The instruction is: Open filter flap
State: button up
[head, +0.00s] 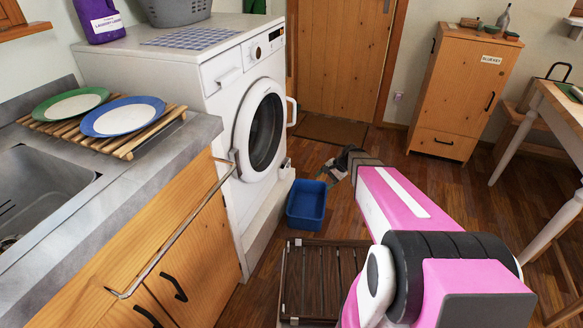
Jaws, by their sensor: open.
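The white washing machine (215,75) stands at the left, with its round door (262,130) facing right and a white handle at the door's far edge. A small white piece (286,163) juts out low at the machine's far front corner. It may be the filter flap, but it is too small to tell whether it is open. My gripper (330,173) is low over the floor, to the right of this piece and apart from it. It is open and looks empty; its fingers are small and partly hidden by my arm.
A blue bin (306,204) stands on the floor against the machine's front, just below my gripper. A brown slatted rack (322,280) lies nearer. A metal rail (175,240) runs along the counter front. Floor to the right is clear before the wooden cabinet (462,90).

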jog(key=w+a+f+m+t+y, duration=0.1)
jog(key=w+a+f+m+y, duration=0.2)
jog(key=w, duration=0.4)
jog(key=w+a+f+m+y, duration=0.2)
jog(key=w+f+m, duration=0.1)
jog(key=w+f, duration=0.25)
jog(key=m+t+y, duration=0.5)
jog(key=m, duration=0.4)
send_near(286, 169)
jog(key=d+r, duration=0.2)
jog(key=d, duration=0.2)
jog(key=x, duration=1.1)
jog(key=shift+w, duration=0.3)
jog(key=shift+d+f, duration=0.1)
grip_shut()
